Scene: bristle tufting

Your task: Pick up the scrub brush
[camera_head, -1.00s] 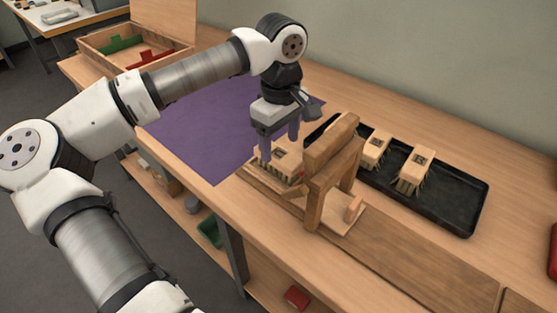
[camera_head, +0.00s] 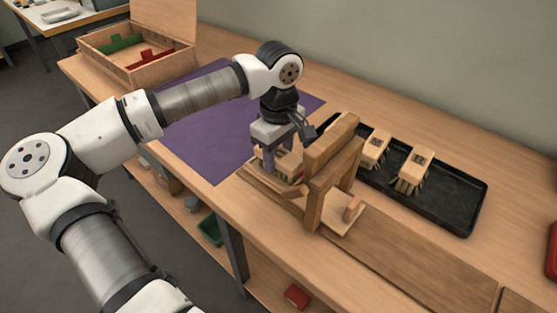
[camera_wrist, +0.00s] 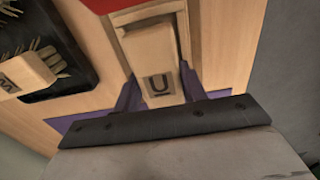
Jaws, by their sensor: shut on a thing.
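A wooden scrub brush block (camera_head: 281,168) sits low in a wooden fixture (camera_head: 329,168) with an upright frame. In the wrist view the block (camera_wrist: 152,52) carries a dark "U" mark on its near end. My gripper (camera_head: 279,159) points down over the block beside the frame. Its purple fingers (camera_wrist: 158,82) are shut on the block, one on each side, in the wrist view. The block's underside and any bristles are hidden.
A black tray (camera_head: 455,203) behind the fixture holds two bristled brushes (camera_head: 415,168). The frame's upright and crossbar stand close to the right of my gripper. A purple mat (camera_head: 200,135) lies clear at the left. An open wooden box (camera_head: 150,72) stands beyond it.

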